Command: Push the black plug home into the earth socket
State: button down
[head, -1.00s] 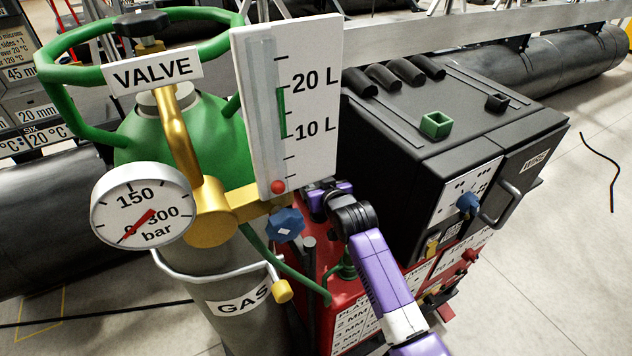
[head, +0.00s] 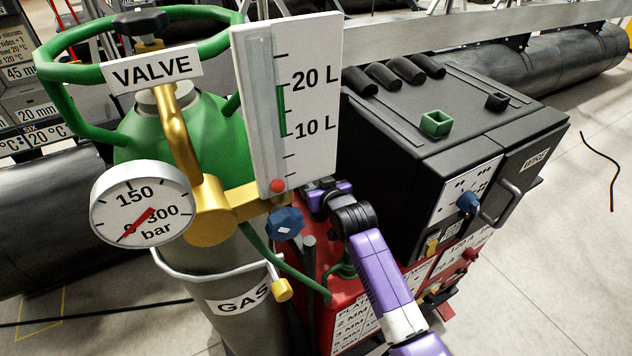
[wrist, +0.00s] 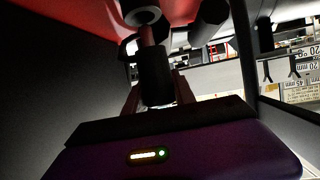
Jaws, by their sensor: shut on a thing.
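In the wrist view the black plug (wrist: 155,77) is a dark cylinder held between the reddish fingers of my gripper (wrist: 157,92). A reddish-brown pin (wrist: 153,36) stands out from its far end. The pin points at a dark round fitting with a grey centre, apparently the earth socket (wrist: 144,16), on the red panel. The pin's tip is at the fitting's lower edge; I cannot tell whether it has entered. In the head view my purple arm reaches down between the gas bottle and the black welding machine (head: 440,130); fingers, plug and socket are hidden there.
The red base unit (head: 345,290) and the green gas bottle (head: 215,120) crowd my arm in the head view. A green hose (head: 285,270) runs beside it. In the wrist view a dark wall (wrist: 50,90) is close on the left, and another dark cylinder (wrist: 209,22) hangs right.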

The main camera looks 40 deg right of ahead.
jog(key=shift+f+b, duration=1.15)
jog(key=shift+f, duration=0.6)
jog(key=c, duration=0.9)
grip_release()
jog(key=shift+c, duration=0.2)
notch_tip(320, 180, up, 20)
